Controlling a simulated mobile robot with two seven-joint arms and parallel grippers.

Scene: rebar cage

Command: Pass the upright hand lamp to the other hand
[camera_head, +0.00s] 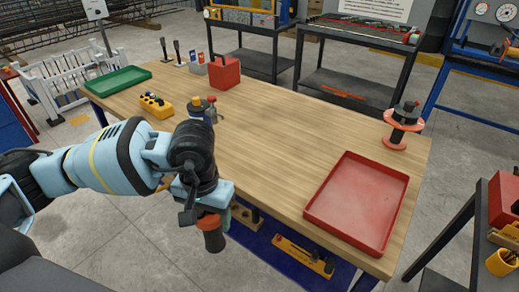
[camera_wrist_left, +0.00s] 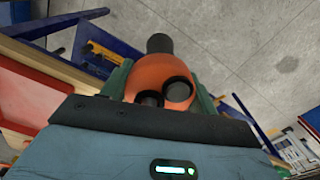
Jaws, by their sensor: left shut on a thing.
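The hand lamp (camera_head: 213,240) hangs below my left gripper (camera_head: 209,208) in front of the table's near edge, with its dark end down. Its orange part shows just under the jaws. In the left wrist view the orange lamp (camera_wrist_left: 155,72) lies between the green fingers of my left gripper (camera_wrist_left: 160,88), with a black end pointing away and two dark round parts facing the camera. The gripper is shut on it. My right gripper is in neither view.
The wooden table (camera_head: 290,130) carries a red tray (camera_head: 312,210) at the right, an orange spool (camera_head: 403,123), a red box (camera_head: 224,73), a yellow block (camera_head: 155,106), bottles (camera_head: 197,108) and a green tray (camera_head: 116,81). Its middle is clear. A cart stands at the right.

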